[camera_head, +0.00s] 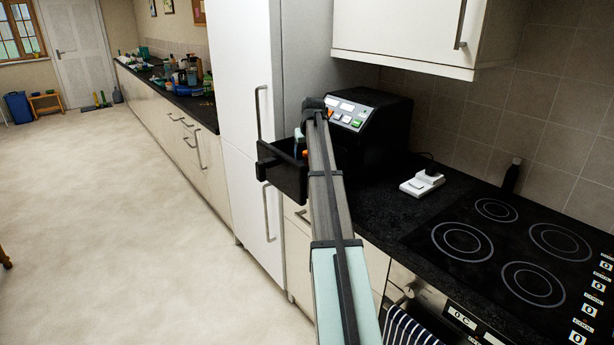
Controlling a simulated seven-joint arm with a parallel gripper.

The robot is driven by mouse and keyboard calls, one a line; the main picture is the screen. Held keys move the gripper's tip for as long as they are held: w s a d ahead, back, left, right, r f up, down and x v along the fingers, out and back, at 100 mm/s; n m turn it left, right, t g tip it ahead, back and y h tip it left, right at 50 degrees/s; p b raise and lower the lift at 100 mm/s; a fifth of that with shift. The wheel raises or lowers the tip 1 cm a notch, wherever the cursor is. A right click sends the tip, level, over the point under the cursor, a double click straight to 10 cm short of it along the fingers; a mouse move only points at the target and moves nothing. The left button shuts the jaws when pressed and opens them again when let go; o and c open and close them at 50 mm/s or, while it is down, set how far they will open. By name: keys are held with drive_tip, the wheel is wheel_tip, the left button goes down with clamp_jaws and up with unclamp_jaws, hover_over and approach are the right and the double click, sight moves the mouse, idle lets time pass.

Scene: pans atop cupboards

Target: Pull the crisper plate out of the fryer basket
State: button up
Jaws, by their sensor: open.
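The black air fryer (374,128) stands on the dark counter against the tall white cabinet. Its black basket (288,181) is pulled out at the front left, with its handle (268,161) sticking out past the counter edge. My arm reaches up from the bottom of the view and bends down at the fryer's front. My gripper (302,152) is open and mostly hidden behind my arm; small teal and orange parts of it show over the basket's opening. The crisper plate cannot be seen; the basket wall and my arm hide the basket's inside.
A white device (422,184) lies on the counter right of the fryer. A dark bottle (512,175) stands by the wall, beside the black hob (500,245). A wall cupboard (406,34) hangs above. The floor (130,220) to the left is clear.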

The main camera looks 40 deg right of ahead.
sight(306, 161)
drive_tip(key=shift+x, duration=2.5)
drive_tip(key=shift+d, duration=0.15)
drive_tip(key=shift+c, duration=0.5)
clamp_jaws()
drive_tip(key=shift+r, duration=0.1)
